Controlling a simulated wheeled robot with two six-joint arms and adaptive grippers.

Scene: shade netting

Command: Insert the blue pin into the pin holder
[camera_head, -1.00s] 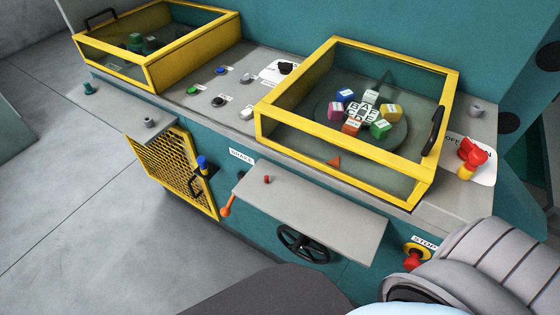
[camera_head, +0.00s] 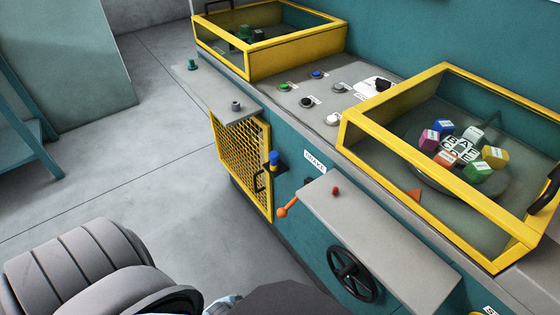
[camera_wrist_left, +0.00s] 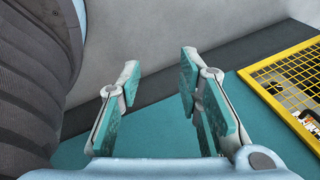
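The blue pin (camera_head: 274,158) stands upright at a small black bracket (camera_head: 279,168) on the right edge of the yellow mesh door. I cannot tell whether the bracket is the pin holder or how deep the pin sits. A grey ring-like fitting (camera_head: 236,105) is on the ledge above the door. My left gripper (camera_wrist_left: 160,85) is open and empty in the left wrist view, its teal-padded fingers apart. The pin does not show in that view. My right gripper is not in view.
The yellow mesh door (camera_head: 242,160) also shows in the left wrist view (camera_wrist_left: 290,85). A grey shelf (camera_head: 385,235) with a red button, an orange lever (camera_head: 287,208) and a black handwheel (camera_head: 352,274) lie right of it.

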